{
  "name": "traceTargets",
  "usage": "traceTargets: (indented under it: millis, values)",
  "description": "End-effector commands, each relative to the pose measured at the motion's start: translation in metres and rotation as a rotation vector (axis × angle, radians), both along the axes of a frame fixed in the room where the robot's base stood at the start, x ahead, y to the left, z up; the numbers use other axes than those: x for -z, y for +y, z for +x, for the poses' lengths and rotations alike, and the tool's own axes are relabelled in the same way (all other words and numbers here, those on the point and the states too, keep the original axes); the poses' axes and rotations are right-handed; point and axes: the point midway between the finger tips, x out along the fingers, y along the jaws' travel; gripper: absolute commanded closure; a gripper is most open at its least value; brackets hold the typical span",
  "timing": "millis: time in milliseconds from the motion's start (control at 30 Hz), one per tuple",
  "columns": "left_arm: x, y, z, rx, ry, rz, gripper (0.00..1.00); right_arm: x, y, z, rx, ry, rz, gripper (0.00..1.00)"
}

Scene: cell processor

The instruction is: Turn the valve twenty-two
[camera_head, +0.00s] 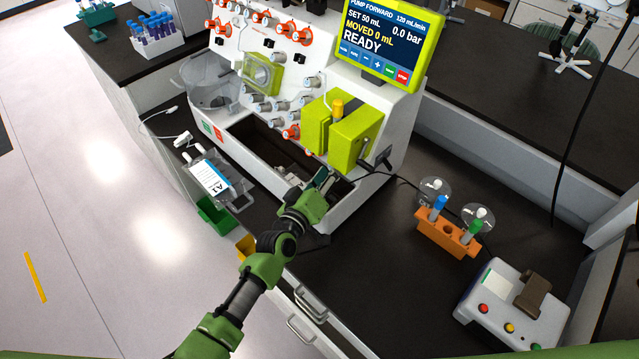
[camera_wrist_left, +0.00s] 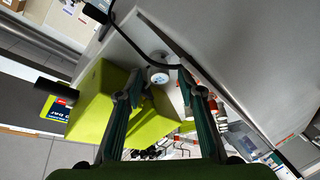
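The cell processor (camera_head: 385,115) is a white machine with several orange and grey valves on its front; an orange valve (camera_head: 291,132) sits low on the panel. I cannot read the valve numbers, so I cannot tell which is twenty-two. My left gripper (camera_head: 324,180) is at the machine's lower front, below the yellow-green pump block (camera_head: 352,138). In the left wrist view, the left gripper (camera_wrist_left: 160,88) has its two fingers apart. A small white round knob (camera_wrist_left: 158,76) shows between and beyond them, and I see no contact. My right gripper is out of view.
A screen (camera_head: 385,45) on the machine reads READY. An orange tube rack (camera_head: 432,238) and a white device with buttons (camera_head: 505,318) stand on the bench at right. A bag labelled A1 (camera_head: 210,178) hangs at left. A black cable (camera_wrist_left: 135,48) runs near my fingers.

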Motion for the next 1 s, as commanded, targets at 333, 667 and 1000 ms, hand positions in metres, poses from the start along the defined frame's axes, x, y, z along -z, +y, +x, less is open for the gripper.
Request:
traceTargets:
  millis: [333, 667, 1000]
  values:
    - [-0.006, 0.026, -0.051, -0.001, 0.002, 0.0, 0.65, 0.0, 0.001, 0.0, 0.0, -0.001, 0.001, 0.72]
    - [-0.013, 0.049, -0.095, -0.001, 0.002, 0.002, 0.65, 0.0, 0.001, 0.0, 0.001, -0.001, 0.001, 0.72]
    - [-0.014, 0.052, -0.101, -0.001, 0.001, 0.002, 0.65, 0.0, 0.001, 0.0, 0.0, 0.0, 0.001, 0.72]
